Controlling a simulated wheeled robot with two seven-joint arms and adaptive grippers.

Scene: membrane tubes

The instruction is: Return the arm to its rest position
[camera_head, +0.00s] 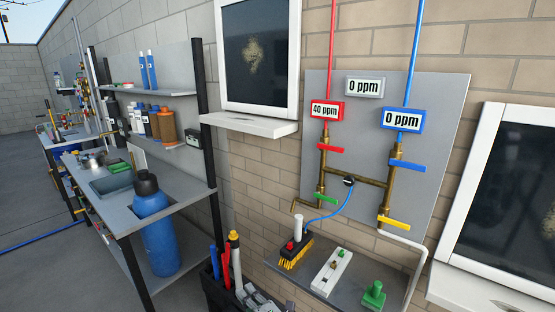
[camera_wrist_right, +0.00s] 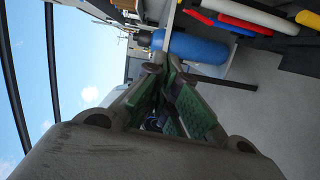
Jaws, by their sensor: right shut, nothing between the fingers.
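My right gripper (camera_wrist_right: 162,72) fills the middle of the right wrist view. Its green-padded fingers are together with nothing between them. In the head view, grey parts that look like this gripper show at the bottom edge (camera_head: 258,299), beside a black bin (camera_head: 212,290) holding red, blue and yellow-capped tubes (camera_head: 235,262). Most of my right arm is out of the picture. My left gripper is in neither view.
A grey panel (camera_head: 446,130) carries brass pipes, coloured valve handles and ppm displays. Below it, a shelf (camera_head: 320,290) holds a black-and-yellow block, a white block and a green piece. A workbench (camera_head: 180,196) with a blue bottle (camera_head: 155,235) stands left.

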